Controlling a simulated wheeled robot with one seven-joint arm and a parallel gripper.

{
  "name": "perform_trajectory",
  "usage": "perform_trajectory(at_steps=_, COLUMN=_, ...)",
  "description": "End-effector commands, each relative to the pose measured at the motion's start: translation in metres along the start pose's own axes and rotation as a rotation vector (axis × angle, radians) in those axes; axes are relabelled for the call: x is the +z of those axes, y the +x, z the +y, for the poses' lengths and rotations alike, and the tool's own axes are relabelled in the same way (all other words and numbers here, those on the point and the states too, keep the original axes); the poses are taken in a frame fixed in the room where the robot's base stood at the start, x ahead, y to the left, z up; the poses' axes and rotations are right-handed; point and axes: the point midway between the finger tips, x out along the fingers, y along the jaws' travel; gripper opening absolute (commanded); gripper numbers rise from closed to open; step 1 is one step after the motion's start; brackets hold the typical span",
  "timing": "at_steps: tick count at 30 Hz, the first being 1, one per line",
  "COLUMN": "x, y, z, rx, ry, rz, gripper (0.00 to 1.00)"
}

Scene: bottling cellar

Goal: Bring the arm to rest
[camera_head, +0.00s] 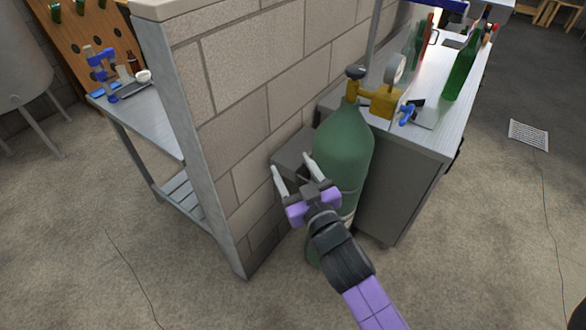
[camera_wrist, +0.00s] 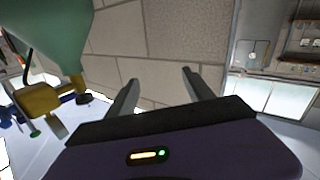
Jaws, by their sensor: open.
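My gripper (camera_head: 293,176) is open, with its two pale fingers apart and nothing between them. In the head view it shows in front of the green gas cylinder (camera_head: 342,150), near the end of a block wall (camera_head: 255,90). In the wrist view my gripper (camera_wrist: 158,85) has both fingers spread against the wall behind. The green cylinder (camera_wrist: 55,30) shows at the upper left there, with its brass valve and regulator (camera_wrist: 45,100). I cannot tell whether any part of my arm touches the cylinder.
A small metal table (camera_head: 145,122) with tools stands left of the wall. A floor drain (camera_head: 528,134) lies at right. The floor at front left is clear.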

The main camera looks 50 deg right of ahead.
Motion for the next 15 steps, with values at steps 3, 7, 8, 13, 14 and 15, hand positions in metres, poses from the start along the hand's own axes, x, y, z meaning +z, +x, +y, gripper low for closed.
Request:
perform_trajectory(at_steps=3, x=0.0, y=0.0, z=0.0, rx=0.0, ry=0.0, rz=0.0, gripper=0.61)
perform_trajectory(at_steps=7, x=0.0, y=0.0, z=0.0, rx=0.0, ry=0.0, rz=0.0, gripper=0.61)
perform_trajectory(at_steps=8, x=0.0, y=0.0, z=0.0, rx=0.0, ry=0.0, rz=0.0, gripper=0.61)
perform_trajectory(at_steps=13, x=-0.001, y=0.0, z=0.0, rx=-0.001, ry=-0.012, rz=0.004, gripper=0.61)
perform_trajectory(at_steps=14, x=-0.003, y=0.0, z=-0.001, rx=-0.005, ry=-0.017, rz=0.012, gripper=0.61)
perform_trajectory(at_steps=15, x=-0.01, y=0.0, z=-0.003, rx=-0.013, ry=-0.021, rz=0.034, gripper=0.61)
